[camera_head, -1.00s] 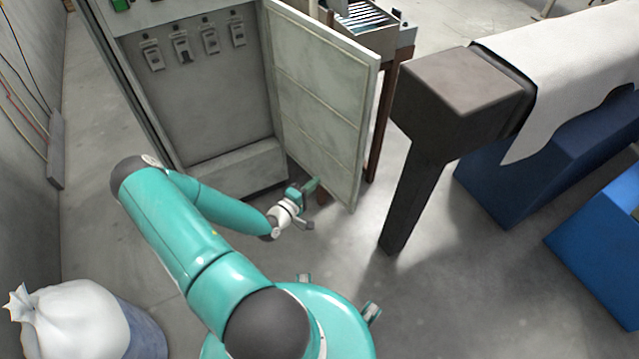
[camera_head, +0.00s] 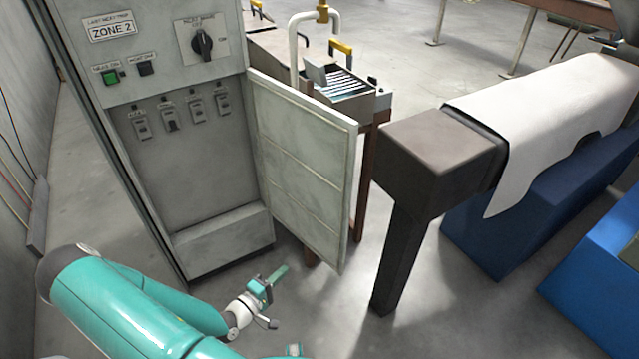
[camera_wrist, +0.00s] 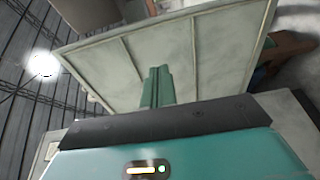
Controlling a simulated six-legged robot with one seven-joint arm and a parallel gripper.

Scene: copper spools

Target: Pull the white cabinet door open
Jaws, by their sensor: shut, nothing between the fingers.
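The white cabinet door (camera_head: 300,165) stands swung wide open on the right side of the grey-white cabinet (camera_head: 195,180), with its panelled inner face showing. The cabinet's inside is exposed. My gripper (camera_head: 277,275) is shut and empty, low in front of the cabinet and to the lower left of the door's bottom edge. It looks apart from the door. In the wrist view, my shut green fingers (camera_wrist: 156,86) point up in front of the door's panelled face (camera_wrist: 200,55). I cannot tell the exact gap there.
A dark post and beam (camera_head: 430,160) stand right of the door, with a white sheet (camera_head: 560,120) and blue blocks (camera_head: 520,220) beyond. A conveyor-like bench (camera_head: 345,85) is behind the door.

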